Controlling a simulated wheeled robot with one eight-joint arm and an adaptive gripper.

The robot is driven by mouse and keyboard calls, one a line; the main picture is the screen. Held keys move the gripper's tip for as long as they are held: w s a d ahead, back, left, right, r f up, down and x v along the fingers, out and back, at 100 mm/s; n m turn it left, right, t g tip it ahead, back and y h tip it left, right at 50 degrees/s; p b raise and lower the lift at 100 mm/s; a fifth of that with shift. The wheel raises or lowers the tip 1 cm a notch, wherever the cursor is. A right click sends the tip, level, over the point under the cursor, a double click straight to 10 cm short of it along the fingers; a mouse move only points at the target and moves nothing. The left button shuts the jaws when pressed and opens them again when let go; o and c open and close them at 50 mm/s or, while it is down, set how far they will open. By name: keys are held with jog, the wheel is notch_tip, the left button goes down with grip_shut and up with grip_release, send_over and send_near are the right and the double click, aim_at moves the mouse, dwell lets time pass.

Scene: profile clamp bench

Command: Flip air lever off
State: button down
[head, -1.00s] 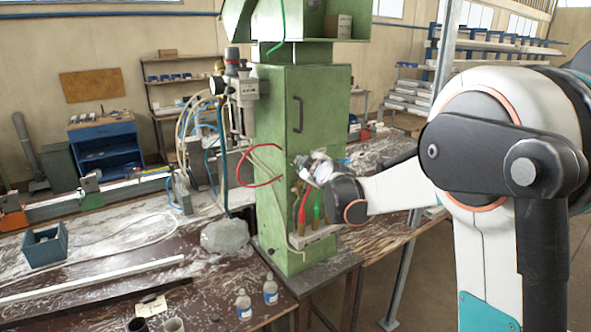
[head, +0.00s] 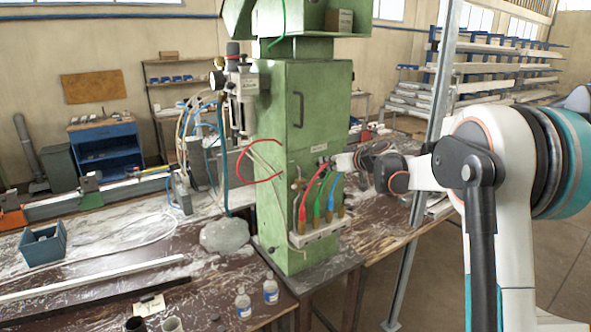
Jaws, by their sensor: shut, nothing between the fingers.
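The green machine column (head: 305,100) stands in the middle of the head view. Low on its front face, red (head: 304,200), green (head: 318,203) and blue (head: 331,198) air hoses run down to brass fittings on a pale manifold bar (head: 316,233). Small metal fittings (head: 298,186) sit left of the hoses. I cannot clearly make out which small part is the air lever.
An air filter unit (head: 240,90) with hoses hangs on the column's left side. A grey lump (head: 225,235), small bottles (head: 243,303) and a blue bin (head: 44,245) are on the left bench. A metal post (head: 418,200) stands right of the column.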

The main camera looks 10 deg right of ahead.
jog(key=shift+w+d+f+m+y+b, duration=0.15)
jog(key=shift+d+f+m+y+b, duration=0.25)
jog(key=shift+f, duration=0.2)
jog(key=shift+w+d+f+m+y+b, duration=0.2)
jog(key=shift+d+f+m+b, duration=0.1)
jog(key=shift+f+m, duration=0.25)
jog(key=shift+d+f, duration=0.15)
jog(key=shift+f, duration=0.35)
